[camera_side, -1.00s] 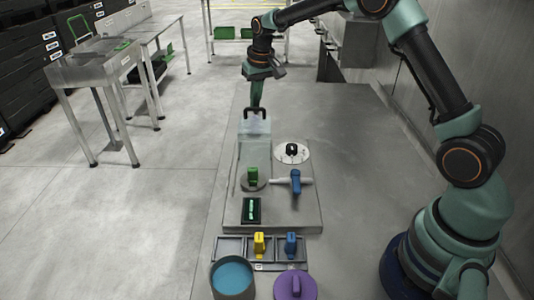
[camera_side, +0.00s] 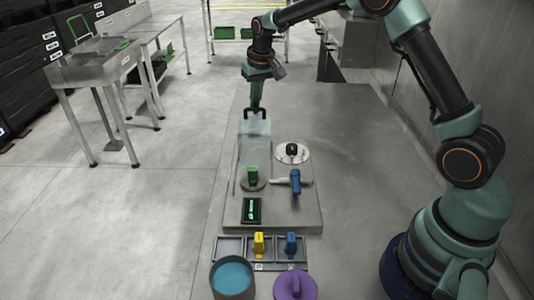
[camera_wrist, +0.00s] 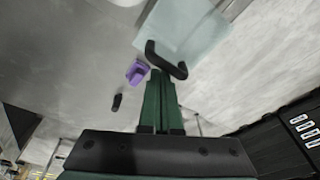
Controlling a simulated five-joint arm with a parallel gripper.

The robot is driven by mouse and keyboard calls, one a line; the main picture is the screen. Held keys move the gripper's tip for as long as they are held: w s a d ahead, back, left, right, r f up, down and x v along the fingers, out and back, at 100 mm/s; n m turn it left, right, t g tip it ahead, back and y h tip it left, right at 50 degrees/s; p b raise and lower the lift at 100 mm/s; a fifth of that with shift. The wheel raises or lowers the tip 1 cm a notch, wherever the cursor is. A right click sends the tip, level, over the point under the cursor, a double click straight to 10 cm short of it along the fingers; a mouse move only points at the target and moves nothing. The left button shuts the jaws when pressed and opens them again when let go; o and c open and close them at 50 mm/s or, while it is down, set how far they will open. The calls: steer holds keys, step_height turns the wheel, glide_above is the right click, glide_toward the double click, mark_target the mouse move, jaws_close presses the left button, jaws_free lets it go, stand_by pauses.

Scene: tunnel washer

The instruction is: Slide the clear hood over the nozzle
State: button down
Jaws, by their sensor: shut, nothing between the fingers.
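The clear hood (camera_side: 254,132) is a pale see-through box at the far end of the grey plate, with a black loop handle (camera_side: 255,112) on its far side. It also shows in the wrist view (camera_wrist: 190,28), with the handle across its near edge. My gripper (camera_side: 256,103) is shut and empty, its green fingers pointing down at the handle. In the wrist view the fingertips (camera_wrist: 160,75) are right beside the handle; I cannot tell whether they touch it. A blue-bodied piece with a pale nozzle (camera_side: 278,181) lies nearer on the plate, clear of the hood.
A green knob (camera_side: 253,174) on a grey disc stands left of the nozzle. A white disc with a black knob (camera_side: 292,150) is behind it. A small display (camera_side: 251,210), a tray with yellow and blue pieces (camera_side: 230,247), a blue-filled pot (camera_side: 232,277) and a purple lid (camera_side: 294,285) are nearer.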

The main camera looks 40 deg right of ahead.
steer(key=shift+s+a, duration=0.8)
steer(key=shift+s, duration=0.05)
steer(key=shift+s+a, duration=0.1)
steer(key=shift+s+a, duration=0.95)
steer(key=shift+a, duration=0.05)
steer(key=shift+s+a, duration=1.05)
steer(key=shift+s+a, duration=1.05)
steer(key=shift+s, duration=0.05)
